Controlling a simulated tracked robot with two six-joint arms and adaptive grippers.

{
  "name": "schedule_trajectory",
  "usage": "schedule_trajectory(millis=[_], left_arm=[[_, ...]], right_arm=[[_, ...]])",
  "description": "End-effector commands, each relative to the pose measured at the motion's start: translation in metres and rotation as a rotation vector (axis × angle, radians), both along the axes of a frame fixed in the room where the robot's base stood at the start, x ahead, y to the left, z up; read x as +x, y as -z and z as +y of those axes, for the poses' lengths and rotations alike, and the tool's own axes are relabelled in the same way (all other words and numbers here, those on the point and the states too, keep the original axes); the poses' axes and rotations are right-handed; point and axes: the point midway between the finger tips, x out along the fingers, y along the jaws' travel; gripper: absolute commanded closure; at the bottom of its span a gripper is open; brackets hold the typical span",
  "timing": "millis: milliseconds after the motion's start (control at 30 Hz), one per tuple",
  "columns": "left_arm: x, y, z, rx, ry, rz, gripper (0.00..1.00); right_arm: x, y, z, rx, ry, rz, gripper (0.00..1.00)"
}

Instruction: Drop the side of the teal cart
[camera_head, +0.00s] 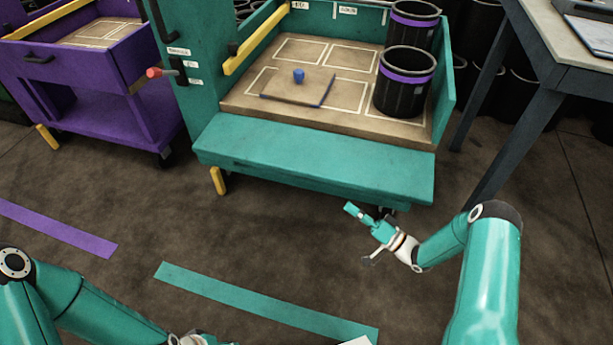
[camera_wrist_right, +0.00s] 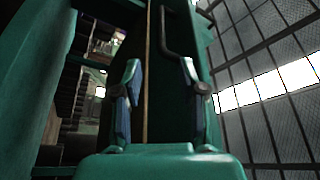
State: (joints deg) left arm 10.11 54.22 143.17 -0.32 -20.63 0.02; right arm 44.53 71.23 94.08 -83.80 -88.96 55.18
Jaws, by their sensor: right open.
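The teal cart (camera_head: 207,88) stands in the upper middle of the head view. Its front side (camera_head: 320,160) is swung outward and down, sloping away from the deck with its broad inner face up. My right gripper (camera_head: 362,232) is open and empty, just below the right part of that side's front edge. In the right wrist view, the open fingers (camera_wrist_right: 160,75) point at a dark teal surface with a bent dark bar (camera_wrist_right: 166,30), perhaps the side's handle. Contact cannot be told. My left arm enters at lower left; its fingers are out of view.
On the deck (camera_head: 245,103) are two black bins with purple bands (camera_head: 404,85) and a board with a blue knob (camera_head: 298,76). A purple cart (camera_head: 95,95) stands left, a grey table (camera_head: 545,95) right. Teal (camera_head: 260,302) and purple (camera_head: 60,231) strips mark the open floor.

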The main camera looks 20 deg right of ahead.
Motion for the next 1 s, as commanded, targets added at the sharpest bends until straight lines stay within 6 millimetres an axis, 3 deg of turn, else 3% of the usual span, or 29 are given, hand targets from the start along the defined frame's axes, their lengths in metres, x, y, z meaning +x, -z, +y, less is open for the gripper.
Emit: schedule_trajectory(millis=[167,700,1000], left_arm=[[0.0,0.006,0.0,0.0,0.0,0.0,0.6],[0.0,0.03,0.0,0.0,0.0,0.0,0.6],[0.0,0.035,0.0,0.0,0.0,0.0,0.6]], right_arm=[[0.019,-0.005,0.017,-0.001,-0.005,-0.002,0.59],[0.105,-0.029,0.083,-0.003,-0.004,-0.001,0.59],[0.125,-0.036,0.097,-0.003,-0.002,0.0,0.59]])
